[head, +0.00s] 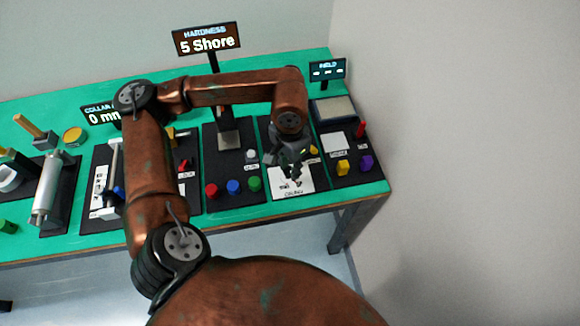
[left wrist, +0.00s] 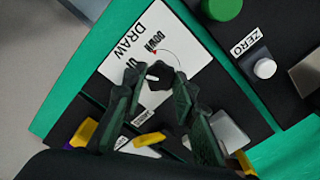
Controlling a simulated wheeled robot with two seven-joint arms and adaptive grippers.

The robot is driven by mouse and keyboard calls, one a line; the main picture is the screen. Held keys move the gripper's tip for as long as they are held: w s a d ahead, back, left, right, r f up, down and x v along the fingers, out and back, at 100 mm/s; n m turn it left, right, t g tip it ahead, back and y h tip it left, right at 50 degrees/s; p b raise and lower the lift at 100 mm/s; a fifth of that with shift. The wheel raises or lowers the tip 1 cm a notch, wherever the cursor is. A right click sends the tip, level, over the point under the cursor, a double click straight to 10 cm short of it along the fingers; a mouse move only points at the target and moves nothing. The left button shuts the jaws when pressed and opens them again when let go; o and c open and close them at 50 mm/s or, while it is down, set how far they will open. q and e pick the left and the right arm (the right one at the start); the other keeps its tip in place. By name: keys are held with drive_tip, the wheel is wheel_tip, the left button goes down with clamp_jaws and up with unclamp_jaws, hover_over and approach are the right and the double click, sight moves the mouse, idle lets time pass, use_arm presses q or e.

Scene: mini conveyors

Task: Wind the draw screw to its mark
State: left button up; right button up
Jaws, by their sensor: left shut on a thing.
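The draw screw (left wrist: 155,72) is a small dark knob with a light line on its top. It stands on a white plate (left wrist: 129,48) printed DRAW, with UP and DOWN lettering, a thin arc and a small red mark near DOWN. My left gripper (left wrist: 158,88) is shut on the knob, one finger on each side. In the head view my left gripper (head: 290,168) is over the white plate (head: 282,191) at the right part of the bench and hides the knob. My right gripper is not in view.
A sign reading "5 Shore" (head: 207,41) stands behind. Red (head: 212,191), blue (head: 233,187) and green (head: 254,184) buttons lie left of the plate. A yellow block (head: 343,168), purple block (head: 367,163) and a HELD sign (head: 327,70) are at the right.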

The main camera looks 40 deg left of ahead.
use_arm(q)
drive_tip(key=o, duration=1.2)
drive_tip(key=shift+c, duration=0.2)
drive_tip(key=shift+r, duration=0.1)
wheel_tip(320, 180, up, 12)
